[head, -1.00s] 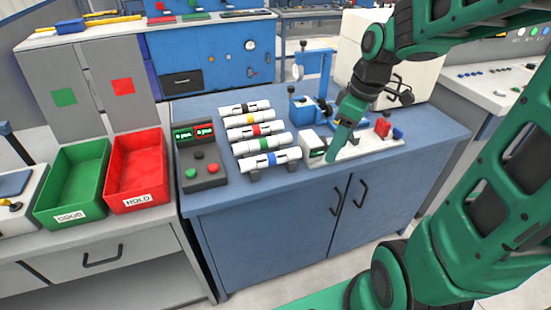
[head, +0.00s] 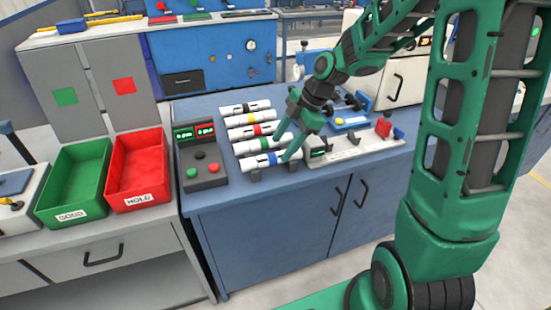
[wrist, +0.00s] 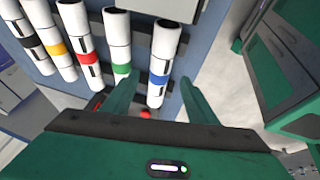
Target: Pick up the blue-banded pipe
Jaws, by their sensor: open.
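The blue-banded pipe (head: 252,165) is white and lies on supports at the front of a row of pipes on the blue bench. In the wrist view the blue-banded pipe (wrist: 165,45) shows between my two fingers, with its blue band near the fingertips. My gripper (head: 285,150) is open, at the right part of this pipe, with one finger on each side. In the wrist view my gripper (wrist: 160,86) has its left finger in the gap beside the green-banded pipe (wrist: 119,45). I cannot tell whether the fingers touch the pipe. The fingers hide part of it in the head view.
Black-, yellow- and red-banded pipes (head: 250,131) lie behind. A dark button box (head: 202,160) stands left of the row. A white measuring fixture (head: 350,146) stands to the right. Green (head: 75,190) and red (head: 138,175) bins sit on the left counter.

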